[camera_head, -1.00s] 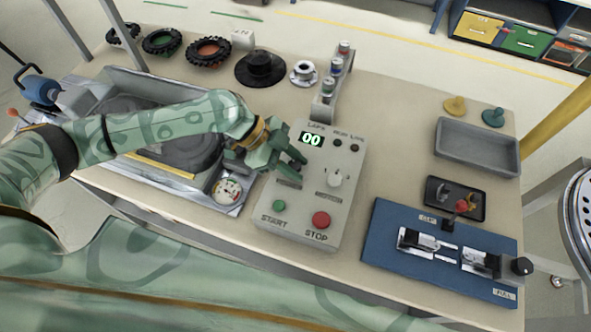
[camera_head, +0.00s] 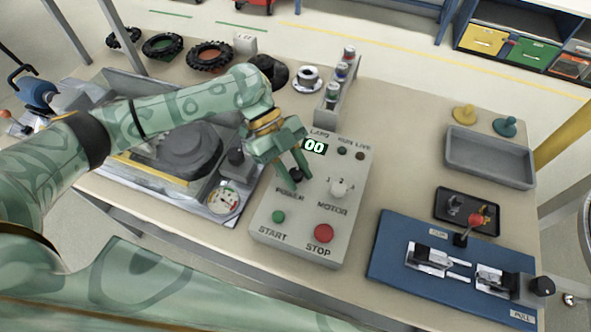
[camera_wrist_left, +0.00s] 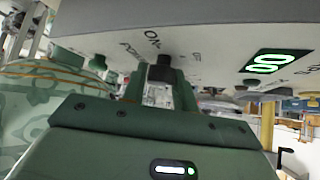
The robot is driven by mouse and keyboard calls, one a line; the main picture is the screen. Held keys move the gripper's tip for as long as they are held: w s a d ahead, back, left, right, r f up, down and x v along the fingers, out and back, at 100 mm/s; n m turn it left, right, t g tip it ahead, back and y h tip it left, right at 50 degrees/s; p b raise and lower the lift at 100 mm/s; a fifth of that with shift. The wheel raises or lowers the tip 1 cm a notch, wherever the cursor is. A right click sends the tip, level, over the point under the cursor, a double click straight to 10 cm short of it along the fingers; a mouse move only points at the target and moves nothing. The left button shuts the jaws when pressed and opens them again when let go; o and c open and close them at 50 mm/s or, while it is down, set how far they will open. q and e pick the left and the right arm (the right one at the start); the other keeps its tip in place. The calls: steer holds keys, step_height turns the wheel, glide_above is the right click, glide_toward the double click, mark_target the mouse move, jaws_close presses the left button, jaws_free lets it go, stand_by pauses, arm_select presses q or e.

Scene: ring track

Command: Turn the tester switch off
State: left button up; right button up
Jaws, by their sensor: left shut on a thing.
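My right gripper is out of view.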

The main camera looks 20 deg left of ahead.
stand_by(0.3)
arm_select(q)
steer(key=o, duration=1)
steer(key=p+v, duration=0.2)
steer(key=v, duration=1.4)
steer(key=shift+w, duration=0.15)
steer(key=shift+r, duration=0.15)
